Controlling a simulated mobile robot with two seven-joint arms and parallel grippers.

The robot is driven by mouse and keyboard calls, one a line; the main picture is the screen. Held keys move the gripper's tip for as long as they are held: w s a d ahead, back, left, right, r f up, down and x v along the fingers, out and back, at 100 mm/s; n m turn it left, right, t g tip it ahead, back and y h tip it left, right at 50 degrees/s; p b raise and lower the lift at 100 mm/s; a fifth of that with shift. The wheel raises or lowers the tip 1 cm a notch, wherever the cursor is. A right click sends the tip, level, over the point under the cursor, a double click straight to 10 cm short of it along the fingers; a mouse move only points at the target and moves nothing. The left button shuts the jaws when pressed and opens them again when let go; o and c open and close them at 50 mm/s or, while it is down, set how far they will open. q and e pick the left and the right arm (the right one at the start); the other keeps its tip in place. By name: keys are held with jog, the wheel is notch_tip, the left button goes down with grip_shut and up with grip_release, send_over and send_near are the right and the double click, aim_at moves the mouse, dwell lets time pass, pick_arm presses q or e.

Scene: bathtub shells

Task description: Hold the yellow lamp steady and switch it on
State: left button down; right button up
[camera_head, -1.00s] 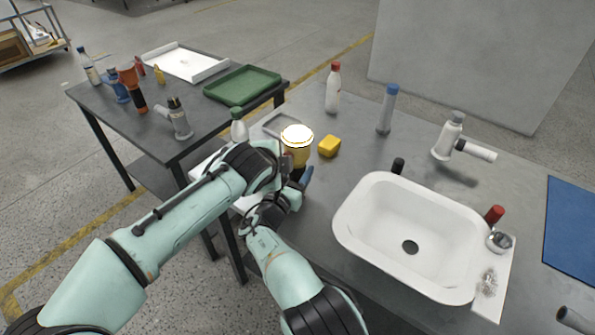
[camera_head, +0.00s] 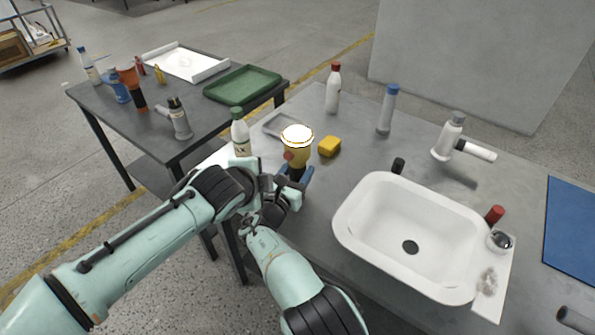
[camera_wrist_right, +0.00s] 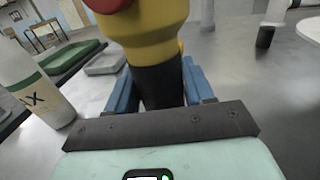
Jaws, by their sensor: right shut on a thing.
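The yellow lamp (camera_head: 299,154) stands upright near the left edge of the metal table; its round top glows bright white. A red button (camera_head: 288,155) shows on its side facing my left arm. My right gripper (camera_head: 297,175) is shut on the lamp's dark lower handle. In the right wrist view the blue fingers (camera_wrist_right: 158,88) sit on both sides of that black handle (camera_wrist_right: 160,84), below the yellow body (camera_wrist_right: 150,35). My left gripper (camera_head: 268,184) is just left of and below the lamp, apart from the button; its fingers are too small and covered to read.
A white bottle with a green cap (camera_head: 240,135) stands close left of the lamp. A yellow block (camera_head: 330,146) and a grey tray (camera_head: 279,124) lie close by. A white sink (camera_head: 345,225) is to the right. A side table (camera_head: 155,128) holds bottles and trays.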

dwell(0.4)
jog(key=o, duration=1.2)
jog(key=shift+o, duration=0.2)
jog(key=shift+s, duration=0.1)
